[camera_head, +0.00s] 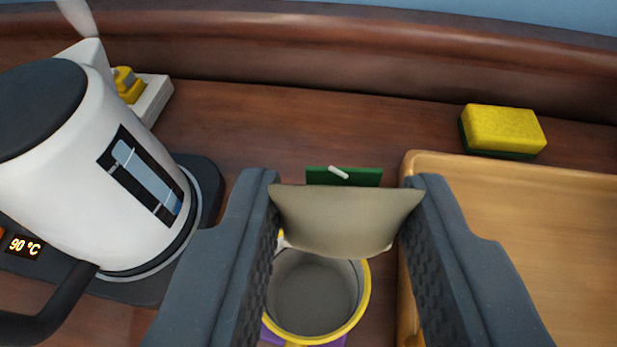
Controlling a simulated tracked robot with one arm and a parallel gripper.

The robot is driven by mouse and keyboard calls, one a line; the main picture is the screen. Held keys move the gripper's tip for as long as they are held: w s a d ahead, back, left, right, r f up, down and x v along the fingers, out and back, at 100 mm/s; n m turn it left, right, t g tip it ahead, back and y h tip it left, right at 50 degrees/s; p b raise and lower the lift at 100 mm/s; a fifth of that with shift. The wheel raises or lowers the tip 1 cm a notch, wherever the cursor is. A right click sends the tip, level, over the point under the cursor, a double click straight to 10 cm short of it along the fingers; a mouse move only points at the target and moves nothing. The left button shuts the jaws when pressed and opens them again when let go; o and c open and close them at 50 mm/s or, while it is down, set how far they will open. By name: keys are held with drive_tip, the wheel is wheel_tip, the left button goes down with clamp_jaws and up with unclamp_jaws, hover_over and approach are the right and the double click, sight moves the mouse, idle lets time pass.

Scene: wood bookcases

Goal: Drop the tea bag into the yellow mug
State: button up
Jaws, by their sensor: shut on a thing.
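My gripper (345,205) is shut on the tea bag (345,222), a beige pouch held between the two dark fingers. A green tag (322,177) with a short white string piece shows just behind the pouch's top edge. The yellow mug (364,300) stands below, with a yellow rim and a grey inside. The tea bag covers the far part of the mug's opening in this view. I cannot tell the height of the bag above the rim. The left finger hides the mug's left edge.
A white kettle (80,190) with a "90 °C" display stands at left on a dark base. A wooden tray (540,240) lies right of the mug. A yellow and green sponge (502,128) sits behind the tray. A purple piece (333,341) shows under the mug. A raised wooden edge runs behind.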

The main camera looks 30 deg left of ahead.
drive_tip(key=shift+d+f+b, duration=0.15)
drive_tip(key=shift+f+b, duration=0.9)
drive_tip(key=shift+f, duration=1.3)
drive_tip(key=o, duration=1)
drive_tip(key=shift+p+v, duration=0.8)
drive_tip(key=shift+v, duration=6.1)
drive_tip(key=shift+d, duration=0.1)
